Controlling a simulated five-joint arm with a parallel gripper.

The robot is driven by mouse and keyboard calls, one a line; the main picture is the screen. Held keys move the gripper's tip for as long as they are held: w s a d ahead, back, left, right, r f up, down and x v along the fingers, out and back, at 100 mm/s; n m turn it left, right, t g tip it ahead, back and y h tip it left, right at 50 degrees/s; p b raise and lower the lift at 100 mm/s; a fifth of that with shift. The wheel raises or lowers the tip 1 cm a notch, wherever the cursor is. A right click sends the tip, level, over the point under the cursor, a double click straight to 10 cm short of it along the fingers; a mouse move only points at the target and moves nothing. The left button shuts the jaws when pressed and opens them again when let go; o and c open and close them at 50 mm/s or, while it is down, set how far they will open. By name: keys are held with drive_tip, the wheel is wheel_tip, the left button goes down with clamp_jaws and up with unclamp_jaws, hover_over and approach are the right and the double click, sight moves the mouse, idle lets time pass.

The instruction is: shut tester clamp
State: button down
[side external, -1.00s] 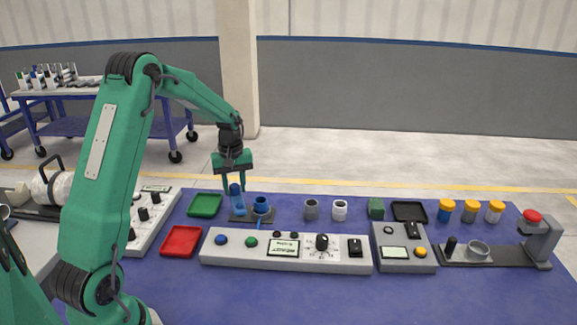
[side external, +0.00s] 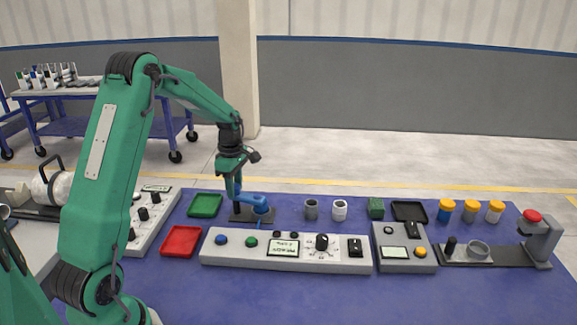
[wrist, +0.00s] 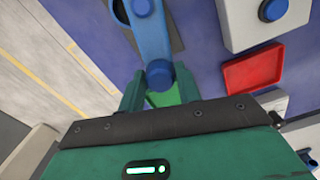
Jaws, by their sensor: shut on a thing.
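The tester clamp has a blue lever (side external: 250,199) on a dark base plate (side external: 240,216). The lever now lies nearly level, reaching over the blue round holder (side external: 262,208) at its right. My gripper (side external: 238,198) is at the left end of the lever, pointing down. In the wrist view my gripper (wrist: 160,85) has its green fingers on both sides of the lever's round end, shut on it. The blue lever (wrist: 152,40) runs up from the fingers to the top edge. Whether the lever presses fully on the holder cannot be told.
A green tray (side external: 205,205) and a red tray (side external: 181,241) lie at the left. The long control panel (side external: 285,252) stands in front. Grey and white pipe pieces (side external: 325,209) stand to the right. The blue table front is clear.

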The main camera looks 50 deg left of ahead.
drive_tip(key=n, duration=0.4)
drive_tip(key=shift+d, duration=0.1)
drive_tip(key=shift+n, duration=0.6)
drive_tip(key=shift+s, duration=0.1)
drive_tip(key=c, duration=1.1)
unclamp_jaws()
drive_tip(key=shift+r, duration=3.85)
